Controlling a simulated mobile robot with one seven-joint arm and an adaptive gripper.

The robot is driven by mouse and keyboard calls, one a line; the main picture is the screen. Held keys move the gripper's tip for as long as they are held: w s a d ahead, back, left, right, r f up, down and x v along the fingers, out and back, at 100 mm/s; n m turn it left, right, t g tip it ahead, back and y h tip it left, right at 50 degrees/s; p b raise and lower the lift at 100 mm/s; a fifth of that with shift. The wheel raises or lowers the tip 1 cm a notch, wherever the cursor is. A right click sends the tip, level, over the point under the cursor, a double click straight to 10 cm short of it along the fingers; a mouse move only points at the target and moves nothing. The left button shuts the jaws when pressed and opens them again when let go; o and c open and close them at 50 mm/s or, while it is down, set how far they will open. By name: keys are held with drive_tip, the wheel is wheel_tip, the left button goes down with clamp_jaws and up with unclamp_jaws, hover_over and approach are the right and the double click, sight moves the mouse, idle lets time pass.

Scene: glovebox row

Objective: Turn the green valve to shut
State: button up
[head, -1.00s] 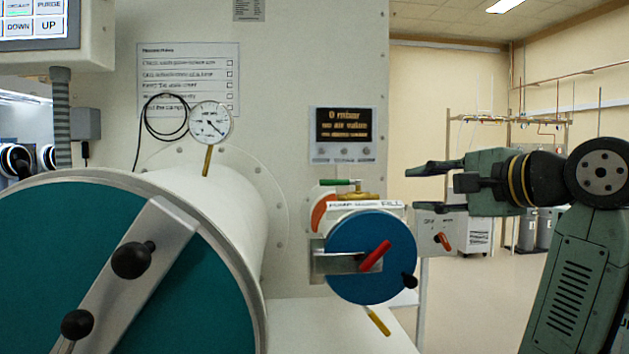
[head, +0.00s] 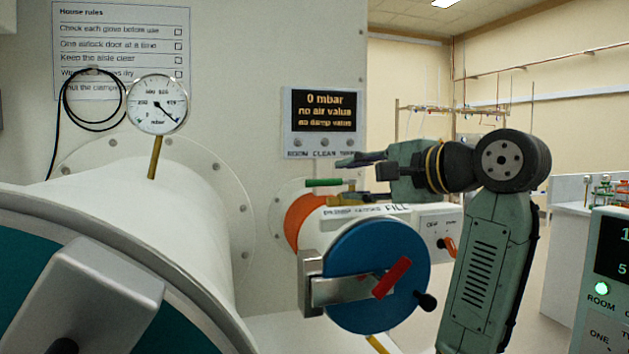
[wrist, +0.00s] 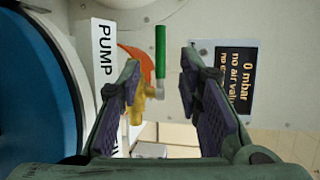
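The green valve handle (head: 330,182) is a short lever on a brass valve body on top of the small white port cylinder (head: 385,213). In the head view it lies roughly level, parallel to the panel face. In the wrist view the green handle (wrist: 160,52) shows beyond the gap between my fingertips, with the brass body (wrist: 137,105) partly hidden by the left finger. My gripper (head: 352,178) is open and empty, just right of the handle in the head view. I cannot tell whether a finger touches the valve.
The blue round door (head: 375,270) with a red lever (head: 391,277) is below the valve. A display (head: 322,118) reading 0 mbar is on the panel above. A large white cylinder (head: 190,220) and a pressure gauge (head: 157,104) are at left. A switch box (head: 437,232) stands at right.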

sight(323, 182)
drive_tip(key=p+x, duration=0.2)
drive_tip(key=x, duration=0.7)
drive_tip(key=shift+w+a+p, duration=0.1)
drive_tip(key=shift+a+p, duration=0.05)
drive_tip(key=shift+p, duration=0.2)
clamp_jaws()
idle(0.4)
